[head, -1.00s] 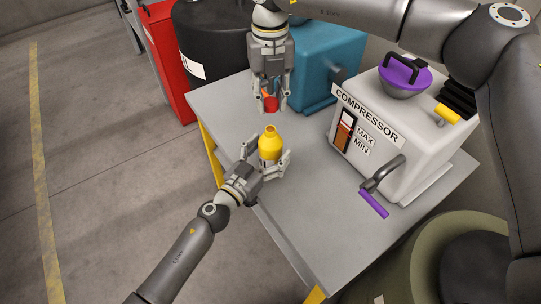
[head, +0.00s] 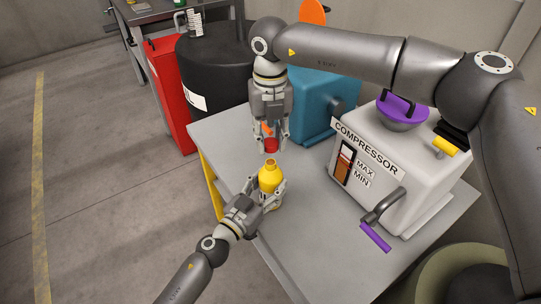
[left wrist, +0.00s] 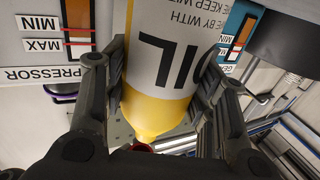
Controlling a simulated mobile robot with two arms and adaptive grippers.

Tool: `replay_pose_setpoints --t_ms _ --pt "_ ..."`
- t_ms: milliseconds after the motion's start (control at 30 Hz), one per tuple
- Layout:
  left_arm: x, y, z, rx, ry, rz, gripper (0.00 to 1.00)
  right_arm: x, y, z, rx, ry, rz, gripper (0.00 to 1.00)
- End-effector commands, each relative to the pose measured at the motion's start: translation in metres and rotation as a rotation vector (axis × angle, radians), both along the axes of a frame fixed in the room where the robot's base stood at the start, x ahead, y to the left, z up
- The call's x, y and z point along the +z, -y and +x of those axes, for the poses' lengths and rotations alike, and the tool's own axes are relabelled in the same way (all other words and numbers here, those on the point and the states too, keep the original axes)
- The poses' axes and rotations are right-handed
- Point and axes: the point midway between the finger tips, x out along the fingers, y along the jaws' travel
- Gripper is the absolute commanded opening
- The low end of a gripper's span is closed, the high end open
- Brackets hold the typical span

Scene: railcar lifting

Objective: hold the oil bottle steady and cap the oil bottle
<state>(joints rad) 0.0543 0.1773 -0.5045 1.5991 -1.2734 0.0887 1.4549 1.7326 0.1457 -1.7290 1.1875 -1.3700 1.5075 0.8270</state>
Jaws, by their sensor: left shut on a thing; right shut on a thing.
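The yellow oil bottle (head: 269,180) stands upright over the grey table near its left edge, its open neck facing up. My left gripper (head: 267,196) is shut around the bottle's body. In the left wrist view the bottle (left wrist: 160,70) fills the middle, with a white label and black letters, between the two fingers. My right gripper (head: 271,143) points down just above the bottle and is shut on the red cap (head: 271,146). The cap is above the neck, with a small gap in the head view. Whether it is exactly centred I cannot tell.
The white compressor (head: 375,170) with a purple lid and purple-handled lever stands on the table to the right. A teal machine (head: 322,100) is behind. A black drum (head: 215,70) and a red cabinet (head: 167,90) stand beyond the table. The table front is clear.

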Motion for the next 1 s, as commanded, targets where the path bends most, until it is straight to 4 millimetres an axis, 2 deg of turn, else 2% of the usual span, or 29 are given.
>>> replay_pose_setpoints --t_ms 100,200,700,1000 --pt "0.000 0.000 0.000 0.000 0.000 0.000 0.09 -0.020 0.000 0.000 0.000 -0.002 -0.001 0.19" --pt "0.000 0.000 0.000 0.000 0.000 0.000 0.09 -0.029 0.000 0.000 0.000 0.000 -0.001 0.19" --pt "0.000 0.000 0.000 0.000 0.001 0.001 0.09 -0.030 0.000 0.000 0.000 0.001 -0.001 0.19" --pt "0.000 0.000 0.000 0.000 0.000 0.000 0.09 -0.045 0.000 0.000 0.000 0.000 -0.001 0.19"
